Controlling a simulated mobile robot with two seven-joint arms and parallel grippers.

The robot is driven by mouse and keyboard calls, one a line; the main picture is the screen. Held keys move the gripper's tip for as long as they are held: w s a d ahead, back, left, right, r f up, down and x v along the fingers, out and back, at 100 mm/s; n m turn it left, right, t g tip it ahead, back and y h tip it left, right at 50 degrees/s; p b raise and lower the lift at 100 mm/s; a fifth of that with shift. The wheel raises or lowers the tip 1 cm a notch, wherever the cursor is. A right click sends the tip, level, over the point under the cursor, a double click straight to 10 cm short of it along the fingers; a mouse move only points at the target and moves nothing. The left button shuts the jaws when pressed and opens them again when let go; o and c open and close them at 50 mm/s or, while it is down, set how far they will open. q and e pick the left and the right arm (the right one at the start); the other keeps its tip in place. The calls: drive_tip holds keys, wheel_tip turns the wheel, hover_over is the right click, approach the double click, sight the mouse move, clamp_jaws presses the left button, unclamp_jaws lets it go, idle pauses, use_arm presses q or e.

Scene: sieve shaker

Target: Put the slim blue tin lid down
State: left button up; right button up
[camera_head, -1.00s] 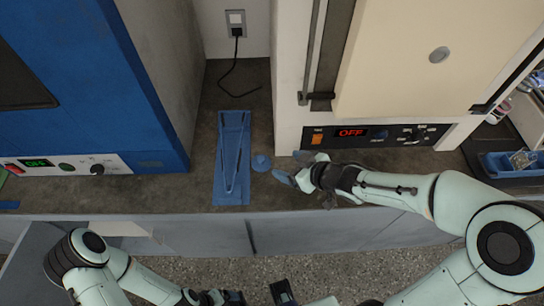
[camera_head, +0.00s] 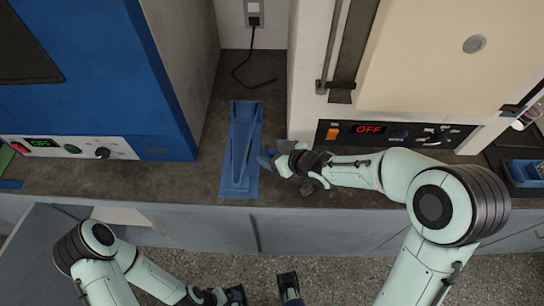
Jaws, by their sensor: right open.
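A small round blue piece, which looks like the slim blue tin lid (camera_head: 270,153), lies on the counter just right of the long blue frame. It is mostly hidden by my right gripper (camera_head: 266,162). The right gripper is open, low over the counter, with its fingers pointing left at the lid. Whether a finger touches the lid cannot be told. My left gripper (camera_head: 237,294) is at the bottom edge, in front of the counter and partly cut off. Its jaw opening is unclear.
The long blue frame (camera_head: 234,178) lies on the counter (camera_head: 200,178). A blue machine (camera_head: 165,120) stands left, and a cream machine with a panel reading OFF (camera_head: 368,129) stands right. A blue tray (camera_head: 525,173) is at the far right. A black cable lies behind.

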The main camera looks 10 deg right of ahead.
drive_tip(key=shift+w+a+f, duration=0.2)
drive_tip(key=shift+w+f, duration=0.05)
drive_tip(key=shift+w, duration=0.1)
drive_tip(key=shift+c, duration=0.2)
drive_tip(key=c, duration=0.8)
drive_tip(key=shift+r, duration=0.15)
